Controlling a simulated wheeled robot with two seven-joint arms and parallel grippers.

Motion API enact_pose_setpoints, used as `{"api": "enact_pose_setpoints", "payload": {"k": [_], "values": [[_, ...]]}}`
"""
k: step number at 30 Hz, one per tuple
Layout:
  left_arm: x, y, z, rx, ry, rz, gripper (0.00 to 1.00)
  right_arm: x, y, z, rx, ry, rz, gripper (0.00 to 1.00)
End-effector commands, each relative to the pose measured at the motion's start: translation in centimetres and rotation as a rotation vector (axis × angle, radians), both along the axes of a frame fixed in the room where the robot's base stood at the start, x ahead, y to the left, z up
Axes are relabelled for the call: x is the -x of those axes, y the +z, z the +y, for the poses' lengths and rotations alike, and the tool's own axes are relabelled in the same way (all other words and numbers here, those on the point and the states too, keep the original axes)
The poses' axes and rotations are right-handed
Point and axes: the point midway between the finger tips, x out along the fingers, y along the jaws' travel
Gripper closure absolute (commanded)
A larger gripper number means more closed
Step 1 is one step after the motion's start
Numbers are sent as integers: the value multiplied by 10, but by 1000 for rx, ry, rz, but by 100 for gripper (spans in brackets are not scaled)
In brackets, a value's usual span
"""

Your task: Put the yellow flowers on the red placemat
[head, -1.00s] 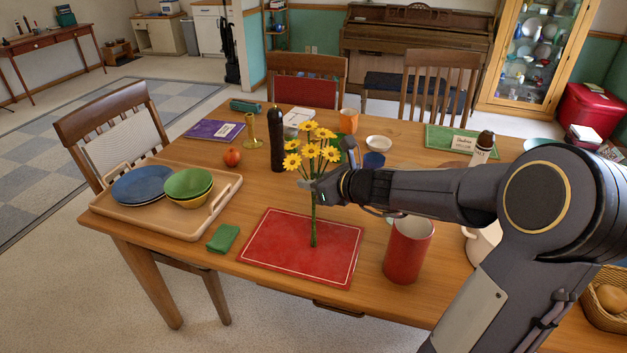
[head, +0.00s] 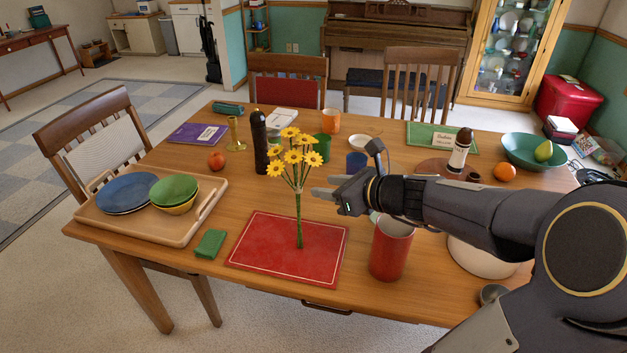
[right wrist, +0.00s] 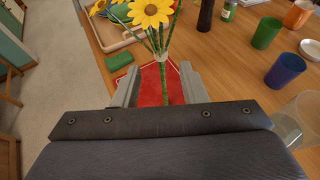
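The yellow flowers (head: 296,165) stand upright as a bunch, their green stem ends on the red placemat (head: 265,250). In the right wrist view, the flowers (right wrist: 151,12) and their stems show just ahead of the fingers, with the placemat (right wrist: 150,88) below. My right gripper (head: 322,192) is to the right of the stems, above the placemat's right side. Its two fingers (right wrist: 157,87) are spread apart with nothing held between them. In the head view a small gap shows between fingertips and stems. My left gripper is not in view.
A red cup (head: 390,250) stands right of the placemat, beneath my right forearm. A dark bottle (head: 260,142), a green cup (head: 322,146) and a blue cup (head: 356,164) stand behind. A tray (head: 150,226) with dishes and a green cloth (head: 210,244) lie left.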

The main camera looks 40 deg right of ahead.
Motion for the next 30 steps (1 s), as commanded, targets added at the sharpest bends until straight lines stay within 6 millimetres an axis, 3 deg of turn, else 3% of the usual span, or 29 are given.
{"api": "enact_pose_setpoints", "payload": {"k": [8, 11, 15, 19, 24, 30], "values": [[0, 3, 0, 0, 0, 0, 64, 16, 6, 0, 11, 12, 1, 62], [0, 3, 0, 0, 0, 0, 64, 23, 8, 27, 143, 143, -17, 62], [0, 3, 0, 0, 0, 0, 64, 64, 3, 104, 626, 602, -116, 62], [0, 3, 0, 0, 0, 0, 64, 121, -20, 154, 1181, 1099, -283, 62], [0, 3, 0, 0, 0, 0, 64, 171, -50, 165, 1724, 1567, -470, 62], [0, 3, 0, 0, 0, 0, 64, 186, -62, 159, 1938, 1757, -537, 62]]}}
